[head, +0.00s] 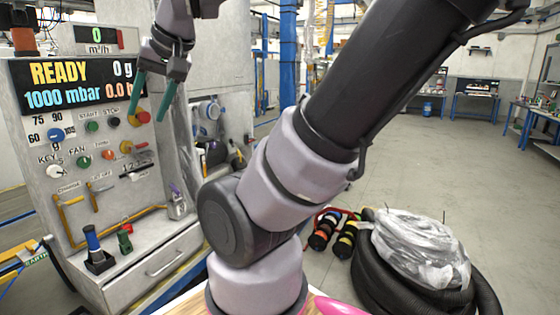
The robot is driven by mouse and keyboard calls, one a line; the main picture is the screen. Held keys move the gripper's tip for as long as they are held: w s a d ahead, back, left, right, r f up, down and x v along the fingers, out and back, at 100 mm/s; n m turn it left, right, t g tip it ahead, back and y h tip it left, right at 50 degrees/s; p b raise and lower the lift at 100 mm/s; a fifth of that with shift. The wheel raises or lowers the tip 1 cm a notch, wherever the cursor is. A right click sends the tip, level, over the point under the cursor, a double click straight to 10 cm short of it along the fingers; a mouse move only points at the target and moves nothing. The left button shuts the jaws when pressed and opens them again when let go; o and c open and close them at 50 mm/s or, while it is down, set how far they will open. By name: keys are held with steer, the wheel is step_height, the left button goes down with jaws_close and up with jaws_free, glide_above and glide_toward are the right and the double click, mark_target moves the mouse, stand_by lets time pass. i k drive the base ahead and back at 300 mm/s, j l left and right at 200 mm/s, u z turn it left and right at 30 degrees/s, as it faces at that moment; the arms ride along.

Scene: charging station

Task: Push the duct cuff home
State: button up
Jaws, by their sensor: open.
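My gripper (148,113) is at upper left, in front of the station's control panel (55,135). I cannot make out the duct cuff for certain. A black ribbed hose (487,295) lies coiled on the floor at lower right, with a clear plastic bag (420,248) on top. An open recess (210,135) right of the panel holds small fittings, partly hidden by my arm. The display (75,85) reads READY, 0 g and 1000 mbar; a smaller one above (97,38) reads 0 m³/h.
The panel carries several knobs and buttons. Below are yellow handles (70,225), a blue-topped tool in a black holder (97,250) and a drawer (165,265).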

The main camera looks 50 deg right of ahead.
mark_target(239, 164)
steer(key=z, duration=1.15)
steer(key=i+l+u, duration=0.45)
steer(key=i+l, duration=1.4)
